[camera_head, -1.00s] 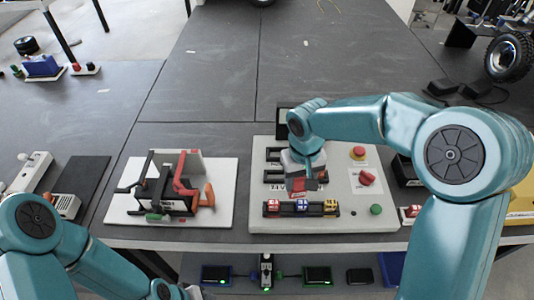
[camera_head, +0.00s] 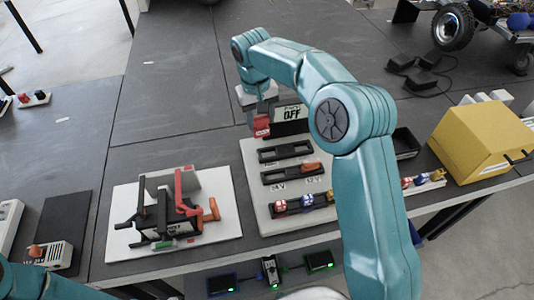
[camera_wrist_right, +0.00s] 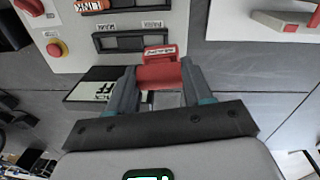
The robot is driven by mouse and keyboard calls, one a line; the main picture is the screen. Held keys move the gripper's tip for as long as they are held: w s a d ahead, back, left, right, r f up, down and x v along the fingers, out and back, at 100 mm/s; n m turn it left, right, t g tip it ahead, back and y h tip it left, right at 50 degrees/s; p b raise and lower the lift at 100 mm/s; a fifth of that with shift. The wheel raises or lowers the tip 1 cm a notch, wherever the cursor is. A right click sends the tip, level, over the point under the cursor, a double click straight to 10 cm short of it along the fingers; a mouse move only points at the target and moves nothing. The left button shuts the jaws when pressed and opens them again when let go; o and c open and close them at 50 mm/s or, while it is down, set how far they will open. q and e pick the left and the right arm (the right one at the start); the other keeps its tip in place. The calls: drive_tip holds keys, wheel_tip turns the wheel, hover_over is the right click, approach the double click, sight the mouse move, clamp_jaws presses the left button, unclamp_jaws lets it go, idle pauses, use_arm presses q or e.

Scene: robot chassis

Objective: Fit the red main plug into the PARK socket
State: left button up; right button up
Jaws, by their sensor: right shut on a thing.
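The red main plug (camera_head: 262,126) is in my right gripper (camera_head: 259,108), held near the back left of the white panel (camera_head: 252,170). In the right wrist view the shut fingers (camera_wrist_right: 152,85) grip the red plug (camera_wrist_right: 160,70) on both sides. The upper black socket bar (camera_head: 285,151) carries labels that read PARK and MAIN in the wrist view. The PARK end of the bar (camera_wrist_right: 157,41) lies just beyond the plug, which overlaps its edge in the picture. I cannot tell whether they touch. My left gripper is out of view.
An orange plug (camera_head: 311,168) sits in the lower socket bar. A white board (camera_head: 220,236) with a black and red device is left, and a yellow box (camera_head: 478,140) is right.

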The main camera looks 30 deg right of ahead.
sight(269, 132)
drive_tip(key=w+d+r, duration=0.2)
drive_tip(key=d+r, duration=0.1)
drive_tip(key=r, duration=0.1)
drive_tip(key=shift+m, duration=0.5)
drive_tip(key=f, duration=1.2)
drive_tip(key=d+f, duration=0.1)
drive_tip(key=f, duration=0.6)
drive_tip(key=shift+w, duration=0.25)
drive_tip(key=shift+f, duration=0.1)
drive_tip(key=shift+f, duration=0.15)
drive_tip(key=o, duration=1.2)
drive_tip(key=shift+c, duration=0.2)
